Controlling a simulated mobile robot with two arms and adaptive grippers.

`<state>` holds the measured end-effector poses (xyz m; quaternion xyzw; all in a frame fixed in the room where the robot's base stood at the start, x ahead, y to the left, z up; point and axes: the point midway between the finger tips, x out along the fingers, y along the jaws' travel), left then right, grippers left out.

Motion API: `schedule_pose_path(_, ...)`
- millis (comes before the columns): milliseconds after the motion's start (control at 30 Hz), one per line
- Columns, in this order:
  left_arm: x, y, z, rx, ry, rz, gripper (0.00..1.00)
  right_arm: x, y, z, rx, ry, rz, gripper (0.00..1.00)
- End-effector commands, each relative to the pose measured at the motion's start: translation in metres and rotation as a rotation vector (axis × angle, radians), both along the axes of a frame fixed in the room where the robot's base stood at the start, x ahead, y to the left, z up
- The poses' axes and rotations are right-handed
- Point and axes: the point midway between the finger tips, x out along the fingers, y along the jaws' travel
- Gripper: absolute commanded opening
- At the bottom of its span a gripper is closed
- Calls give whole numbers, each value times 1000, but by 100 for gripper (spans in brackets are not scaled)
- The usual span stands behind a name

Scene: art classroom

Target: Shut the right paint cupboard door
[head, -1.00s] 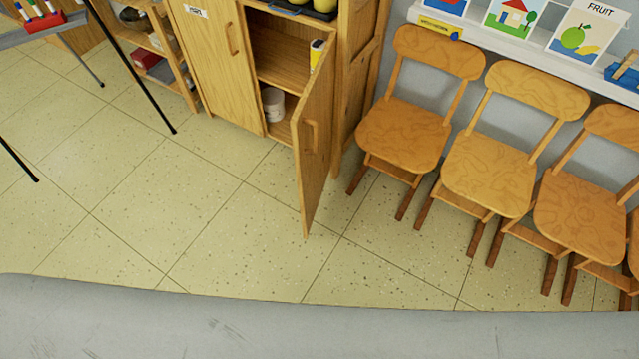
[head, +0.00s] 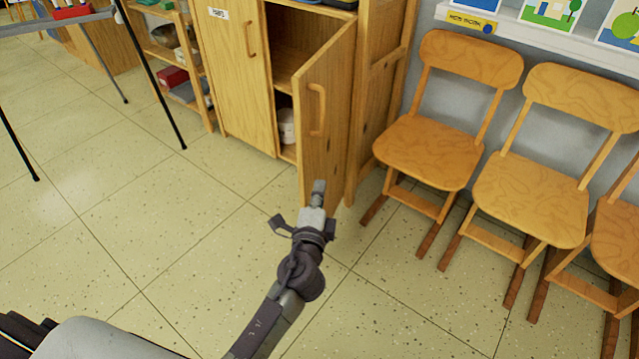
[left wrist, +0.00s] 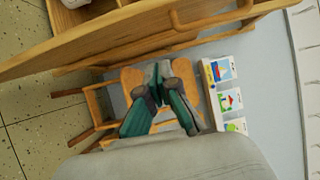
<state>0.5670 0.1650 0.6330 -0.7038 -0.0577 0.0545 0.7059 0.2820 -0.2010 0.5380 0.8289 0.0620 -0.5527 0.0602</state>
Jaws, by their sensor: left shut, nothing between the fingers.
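The wooden paint cupboard's right door (head: 328,100) stands part open, with its bar handle (head: 317,110) on the outer face. The left door (head: 233,62) is shut. My left gripper (head: 319,187) is shut and empty, in front of the open door's lower part in the head view; I cannot tell whether it touches. In the left wrist view the shut fingers (left wrist: 161,70) point toward the chairs, with the door (left wrist: 100,38) and its handle (left wrist: 212,18) across the top. My right gripper is not in view.
Wooden chairs (head: 427,150) line the wall right of the cupboard, under a ledge of picture cards (head: 549,12). An open shelf (head: 180,60) and a thin-legged table (head: 60,22) are at left. A white tub (head: 286,127) stands inside the cupboard. Floor in front is clear.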

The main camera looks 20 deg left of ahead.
Motion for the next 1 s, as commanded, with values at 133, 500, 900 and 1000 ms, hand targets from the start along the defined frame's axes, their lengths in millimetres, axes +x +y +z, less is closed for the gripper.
schedule_pose_path(133, 24, 4, 2, 0, -1, 0, 0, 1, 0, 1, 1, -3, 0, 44)
schedule_pose_path(500, 95, 22, 0, 1, 3, 1, 0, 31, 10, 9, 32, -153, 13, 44)
schedule_pose_path(900, 96, 55, 0, -3, 4, -1, 0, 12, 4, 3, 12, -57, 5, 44)
schedule_pose_path(1000, 96, 55, 0, -4, 3, -1, 0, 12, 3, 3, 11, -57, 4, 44)
